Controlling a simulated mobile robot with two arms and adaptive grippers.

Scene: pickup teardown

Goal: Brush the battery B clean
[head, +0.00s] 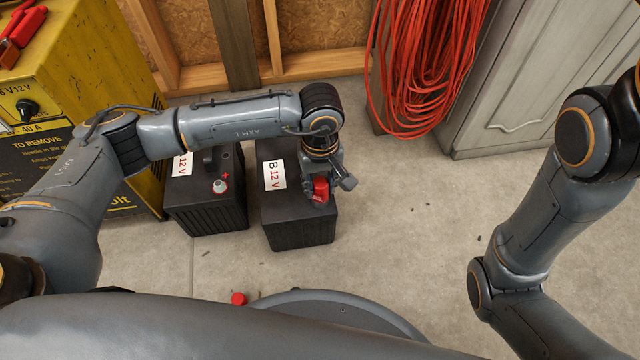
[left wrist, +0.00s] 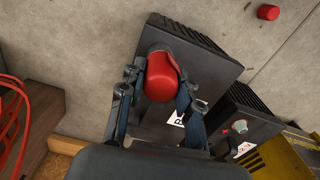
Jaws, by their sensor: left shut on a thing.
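Battery B (head: 300,236) is a black block with a white "B 12V" label, standing on the floor near the middle of the head view. In the left wrist view, battery B (left wrist: 204,72) lies behind my fingers. My left gripper (head: 322,186) is over its right part, shut on a red cylinder (head: 320,188). In the left wrist view the red cylinder (left wrist: 163,78) sits between the fingers, at the battery's top; it may be the brush. Whether it touches a terminal cannot be told. The terminals of battery B are hidden. My right gripper is out of view.
A second 12V battery (head: 208,213) with a bare terminal stands just left. A red cap (head: 238,298) lies on the floor near my base. A yellow charger (head: 90,60) stands left, and red cable (head: 425,60) hangs behind. Floor to the right is clear.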

